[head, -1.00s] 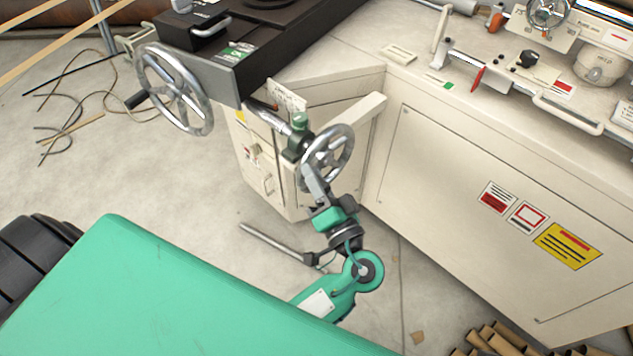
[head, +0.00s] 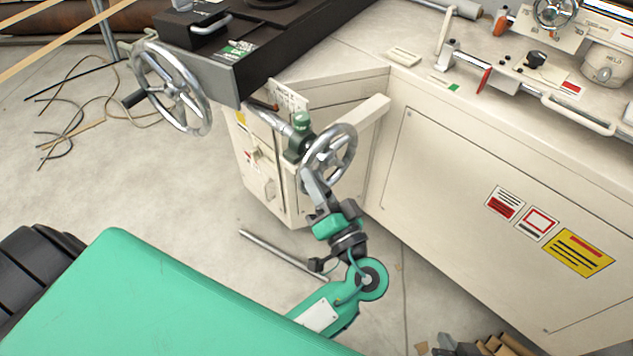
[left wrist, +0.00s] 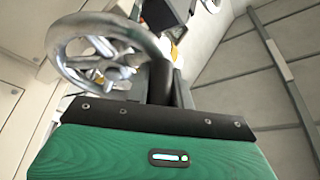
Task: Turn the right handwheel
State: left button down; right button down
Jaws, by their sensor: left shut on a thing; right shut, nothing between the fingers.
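The right handwheel (head: 328,158) is a silver spoked wheel on a shaft with a green fitting, at the front of the machine's angled corner. My left gripper (head: 309,178) is at the lower left part of its rim and shut on it. The left wrist view also shows the handwheel (left wrist: 105,50), with my left gripper (left wrist: 168,85) at its right side. A dark upright cylinder stands between the fingers there; I cannot tell whether the hold is on the rim or a handle. My right gripper is not in view.
A larger left handwheel (head: 172,88) with a black handle stands at the dark machine bed. The cream cabinet (head: 460,190) closes off the right side. A grey bar (head: 280,253) shows low over the floor. Cables (head: 85,115) lie on the floor at left.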

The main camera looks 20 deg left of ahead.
pick_arm(q)
jog(key=shift+a, duration=0.15)
jog(key=c, duration=1.4)
grip_release()
jog(key=shift+w, duration=0.1)
jog(key=shift+o, duration=0.8)
jog(key=shift+w+a, duration=0.1)
pick_arm(e)
jog(key=shift+a, duration=0.1)
pick_arm(q)
jog(key=v, duration=1.4)
jog(key=shift+b, duration=0.45)
pick_arm(e)
jog(key=shift+w+a+f+t+y, duration=0.15)
jog(key=shift+w+a+t, duration=0.1)
jog(key=shift+a, duration=0.15)
jog(key=shift+w+a+f+t+y, duration=0.15)
jog(key=shift+a+t, duration=0.1)
jog(key=shift+a, duration=0.15)
pick_arm(q)
jog(key=shift+r, duration=0.1)
pick_arm(e)
jog(key=shift+r, duration=0.35)
